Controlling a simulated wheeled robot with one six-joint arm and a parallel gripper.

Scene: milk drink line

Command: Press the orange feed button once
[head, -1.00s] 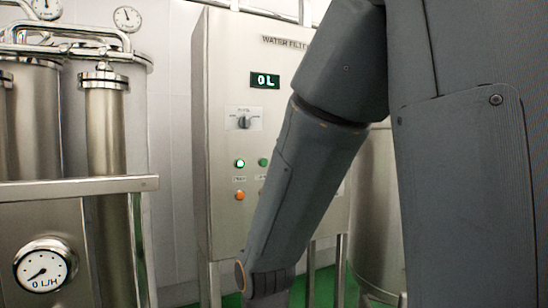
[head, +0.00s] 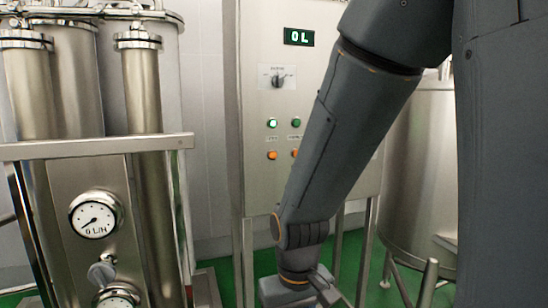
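The control panel (head: 256,90) of the water filter cabinet faces me in the head view. Two orange buttons sit low on it: the left one (head: 271,155) is fully visible, and the right one (head: 294,153) is close beside my forearm. Their small labels are too blurred to read, so I cannot tell which is feed. Above them are a brightly lit green button (head: 272,123) and a darker green one (head: 295,123). My gripper (head: 300,293) is low, below the panel, cut off by the bottom edge. Its fingertips are hidden, and it is not touching the buttons.
Left stands a steel filter frame (head: 100,146) with gauges (head: 96,214). A steel tank (head: 420,150) stands right, partly behind my arm. Green floor (head: 222,262) shows between the frame and cabinet.

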